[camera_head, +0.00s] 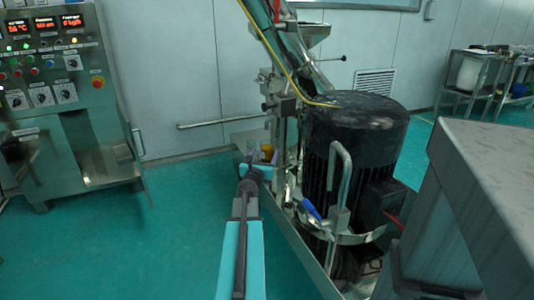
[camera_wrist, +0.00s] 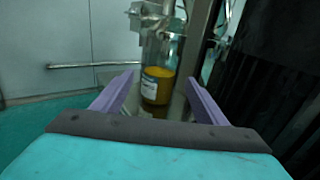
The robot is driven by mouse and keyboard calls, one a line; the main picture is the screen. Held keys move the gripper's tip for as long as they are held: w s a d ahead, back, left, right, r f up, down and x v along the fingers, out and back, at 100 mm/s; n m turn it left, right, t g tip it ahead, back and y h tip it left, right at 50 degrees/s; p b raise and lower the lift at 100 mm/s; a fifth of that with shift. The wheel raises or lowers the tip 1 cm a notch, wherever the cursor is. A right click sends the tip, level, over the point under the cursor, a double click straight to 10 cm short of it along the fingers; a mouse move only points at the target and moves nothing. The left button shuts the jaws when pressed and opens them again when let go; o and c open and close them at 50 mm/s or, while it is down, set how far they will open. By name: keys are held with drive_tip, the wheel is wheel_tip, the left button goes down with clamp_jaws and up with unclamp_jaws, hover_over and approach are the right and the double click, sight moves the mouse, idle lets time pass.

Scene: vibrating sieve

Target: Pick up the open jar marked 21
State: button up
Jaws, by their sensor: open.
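A clear jar (camera_wrist: 158,72) with yellow-orange contents and a pale label stands upright straight ahead in the wrist view. The number on the label is too small to read. Its top is close under a metal outlet. My gripper (camera_wrist: 157,98) is open, with one purple finger on each side of the jar's lower part in the picture; I cannot tell whether they touch it. In the head view the jar is a small yellow-orange spot (camera_head: 267,151) beyond the end of my arm, and my gripper is mostly hidden there.
A large black motor (camera_head: 355,130) with metal pipes stands close on the right. A control cabinet (camera_head: 60,100) is at the left. A grey block (camera_head: 480,190) is at the right front. Green floor (camera_head: 160,240) is free at the left.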

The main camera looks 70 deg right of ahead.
sight(265, 151)
drive_tip(key=shift+d, duration=0.1)
idle(0.3)
drive_tip(key=shift+w+d+r, duration=0.1)
drive_tip(key=shift+d, duration=1.15)
drive_tip(key=shift+w+d+r, duration=0.1)
drive_tip(key=shift+d, duration=1.15)
drive_tip(key=c, duration=1.3)
drive_tip(key=shift+r, duration=0.15)
